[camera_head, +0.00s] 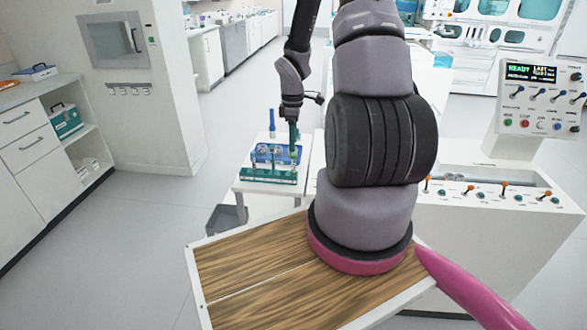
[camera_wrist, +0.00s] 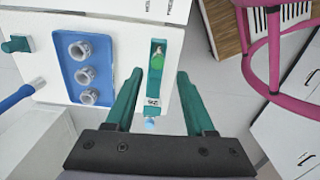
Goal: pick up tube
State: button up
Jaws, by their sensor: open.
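A tube (camera_wrist: 153,102) with a printed white label and a pale blue end shows in the wrist view, in line with a narrow teal holder (camera_wrist: 165,32) with a green part. My gripper (camera_wrist: 170,72) has its teal fingers apart, one on each side of the tube's line; I cannot tell if either touches it. In the head view my gripper (camera_head: 294,145) points down over the small white table, at the blue rack (camera_head: 284,155). The tube itself is not clear there. The blue rack (camera_wrist: 73,58) shows three round sockets in the wrist view.
A teal rack (camera_head: 268,177) lies along the front of the white table (camera_head: 243,184). A blue upright rod (camera_head: 272,120) stands behind it. A white console (camera_head: 470,215) with levers is to the right. Open floor (camera_head: 130,240) lies to the left.

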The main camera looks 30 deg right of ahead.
send_over(293, 166)
jog(key=f, duration=0.4)
jog(key=shift+w+d+f, duration=0.1)
jog(key=shift+w+f, duration=0.15)
jog(key=shift+f, duration=0.15)
jog(key=shift+d+f, duration=0.15)
jog(key=shift+f, duration=2.8)
grip_shut()
